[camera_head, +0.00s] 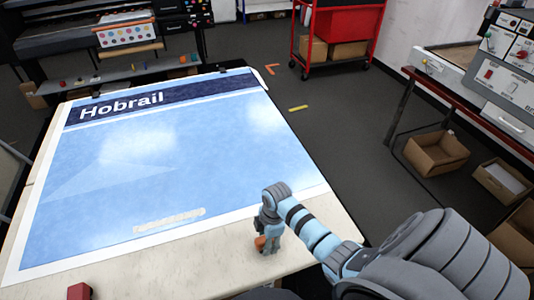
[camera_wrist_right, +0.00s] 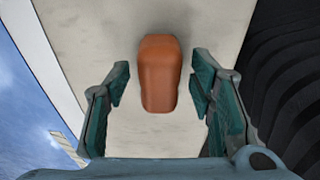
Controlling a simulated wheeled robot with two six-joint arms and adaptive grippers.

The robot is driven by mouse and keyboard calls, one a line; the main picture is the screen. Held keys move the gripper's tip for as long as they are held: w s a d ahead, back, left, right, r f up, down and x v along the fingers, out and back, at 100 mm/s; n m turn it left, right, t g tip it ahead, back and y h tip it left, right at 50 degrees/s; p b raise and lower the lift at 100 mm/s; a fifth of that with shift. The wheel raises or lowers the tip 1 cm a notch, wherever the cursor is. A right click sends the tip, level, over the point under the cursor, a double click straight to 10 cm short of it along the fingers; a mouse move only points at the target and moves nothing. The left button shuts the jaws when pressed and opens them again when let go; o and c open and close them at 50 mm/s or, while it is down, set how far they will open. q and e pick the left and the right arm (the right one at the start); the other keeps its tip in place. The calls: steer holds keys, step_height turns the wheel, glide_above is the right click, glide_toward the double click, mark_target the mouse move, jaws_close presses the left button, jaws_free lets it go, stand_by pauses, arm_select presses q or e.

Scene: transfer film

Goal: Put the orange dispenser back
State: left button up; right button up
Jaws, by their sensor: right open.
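The orange dispenser (camera_wrist_right: 160,75) lies on the pale table top (camera_wrist_right: 95,30) in the right wrist view, between the two fingers of my right gripper (camera_wrist_right: 160,95). The fingers are spread, with a gap on each side of it. In the head view the dispenser (camera_head: 260,242) is small and partly hidden by my right gripper (camera_head: 267,244), which points down over the near right part of the table. My left gripper is not in view.
A large blue printed sheet marked Hobrail (camera_head: 150,160) covers most of the table. A pale strip (camera_head: 168,221) lies near its lower edge. A red block (camera_head: 79,291) is at the near left. Bare table runs along the front edge. A red cart (camera_head: 338,32) stands beyond on the floor.

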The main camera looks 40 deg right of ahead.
step_height(320, 180, up, 12)
steer(key=d+p, duration=0.1)
steer(key=p, duration=0.1)
steer(key=shift+s+d+r+p, duration=0.15)
steer(key=shift+s+d+p, duration=0.05)
steer(key=shift+s+p, duration=0.1)
